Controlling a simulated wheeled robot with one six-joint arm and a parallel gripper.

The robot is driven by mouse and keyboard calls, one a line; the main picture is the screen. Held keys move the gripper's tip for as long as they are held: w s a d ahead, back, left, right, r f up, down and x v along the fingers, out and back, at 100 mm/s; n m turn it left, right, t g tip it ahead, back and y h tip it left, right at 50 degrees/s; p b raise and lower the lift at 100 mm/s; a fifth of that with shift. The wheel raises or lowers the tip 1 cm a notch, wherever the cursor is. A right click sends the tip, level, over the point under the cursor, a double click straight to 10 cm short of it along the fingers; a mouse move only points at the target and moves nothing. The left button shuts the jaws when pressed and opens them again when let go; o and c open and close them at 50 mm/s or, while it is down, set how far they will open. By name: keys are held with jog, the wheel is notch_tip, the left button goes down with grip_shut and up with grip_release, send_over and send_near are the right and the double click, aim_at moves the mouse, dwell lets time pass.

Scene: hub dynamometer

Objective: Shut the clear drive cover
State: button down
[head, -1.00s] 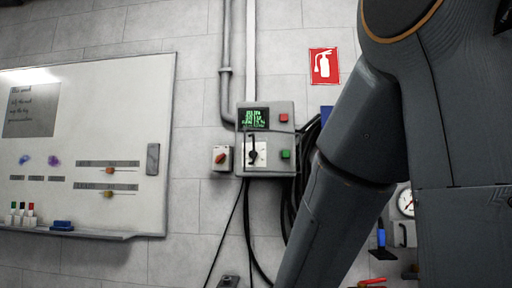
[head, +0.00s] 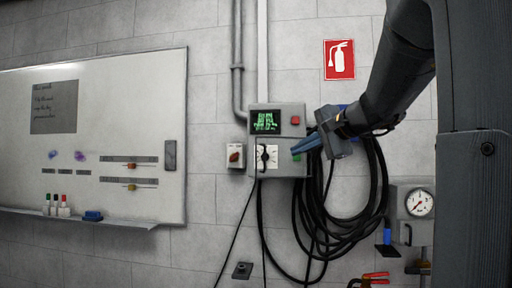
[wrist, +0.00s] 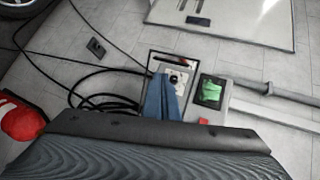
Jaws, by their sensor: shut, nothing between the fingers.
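I cannot make out the clear drive cover in either view. My gripper (head: 300,152) is at the right side of a grey control box (head: 262,113) on the wall. Its blue fingers are shut and empty, pointing left across the box's front by the green button (head: 296,157). In the wrist view the shut blue fingers (wrist: 161,92) point toward the box's dial plate (wrist: 174,77), and the green button is hidden there. I cannot tell whether they touch the box.
The box has a lit green screen (head: 265,121) and a red button (head: 295,120). A red rotary switch (head: 236,155) is at its left. Black cables (head: 345,225) hang below. A whiteboard (head: 100,130) is at left, and a pressure gauge (head: 419,203) at lower right.

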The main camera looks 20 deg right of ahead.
aim_at(265, 159)
jog(key=p+x, duration=0.1)
jog(key=x, duration=0.3)
jog(key=r+p+x, duration=0.1)
jog(key=p+x, duration=0.1)
jog(key=x, duration=0.3)
jog(key=r+p+x, duration=0.1)
jog(key=p+x, duration=0.1)
jog(key=x, duration=0.2)
jog(key=shift+w+d, duration=0.1)
jog(key=shift+w, duration=0.55)
